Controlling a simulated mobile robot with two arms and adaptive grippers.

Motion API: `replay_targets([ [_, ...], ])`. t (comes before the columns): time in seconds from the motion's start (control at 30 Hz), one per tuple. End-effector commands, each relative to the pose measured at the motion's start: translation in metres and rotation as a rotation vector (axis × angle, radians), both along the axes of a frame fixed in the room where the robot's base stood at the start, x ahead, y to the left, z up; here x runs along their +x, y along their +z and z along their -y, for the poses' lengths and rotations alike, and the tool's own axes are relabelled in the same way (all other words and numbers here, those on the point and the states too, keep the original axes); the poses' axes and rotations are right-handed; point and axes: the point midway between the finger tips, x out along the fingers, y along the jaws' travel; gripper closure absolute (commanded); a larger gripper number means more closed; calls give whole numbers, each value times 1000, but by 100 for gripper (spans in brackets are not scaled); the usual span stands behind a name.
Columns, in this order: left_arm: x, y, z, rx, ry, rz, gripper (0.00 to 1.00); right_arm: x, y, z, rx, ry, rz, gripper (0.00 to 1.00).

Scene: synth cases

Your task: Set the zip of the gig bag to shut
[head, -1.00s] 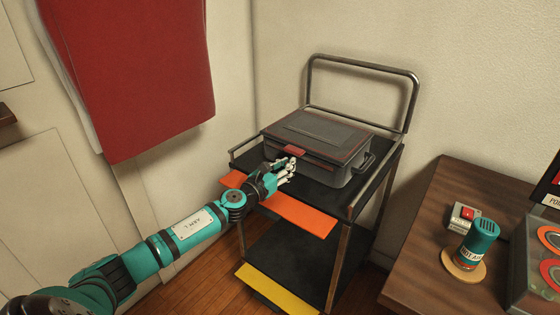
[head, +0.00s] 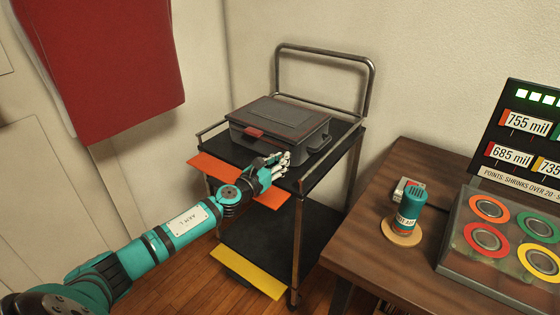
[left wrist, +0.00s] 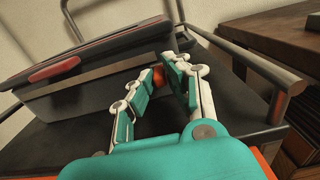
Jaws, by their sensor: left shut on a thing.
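The gig bag (head: 272,112) is a dark grey, box-like case with red edging and a red tab on its front. It lies on the top shelf of a cart, its top lying flat. The left wrist view shows its front side close up (left wrist: 85,90). My left gripper (head: 283,158) is at the front of the bag near its right corner. In the left wrist view my fingers (left wrist: 163,78) are closed around a small orange-red piece (left wrist: 158,75), which looks like the zip's pull. The fingers hide most of it. My right gripper is not in view.
The cart (head: 318,182) has an orange flap in front and a tall handle rail (head: 372,85) behind. A wooden table (head: 350,228) at right carries a teal canister (head: 408,208) and a game box. A red cloth (head: 105,65) hangs at left.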

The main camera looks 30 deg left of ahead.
Motion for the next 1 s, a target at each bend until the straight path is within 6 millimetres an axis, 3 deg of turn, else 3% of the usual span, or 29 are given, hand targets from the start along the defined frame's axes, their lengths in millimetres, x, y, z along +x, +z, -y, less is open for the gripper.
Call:
replay_targets([
  [0.03, -1, -1, 4, -2, -8, -2, 100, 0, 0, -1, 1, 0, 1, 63],
  [0.07, -1, -2, 4, -2, -8, -2, 86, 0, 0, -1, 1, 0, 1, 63],
  [0.23, -1, -2, 3, -2, -8, -2, 63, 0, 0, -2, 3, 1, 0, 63],
  [0.63, -9, -2, 0, 0, -3, -3, 63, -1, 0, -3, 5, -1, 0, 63],
  [1.0, -75, -4, -4, 0, -6, -6, 63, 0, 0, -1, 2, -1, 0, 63],
])
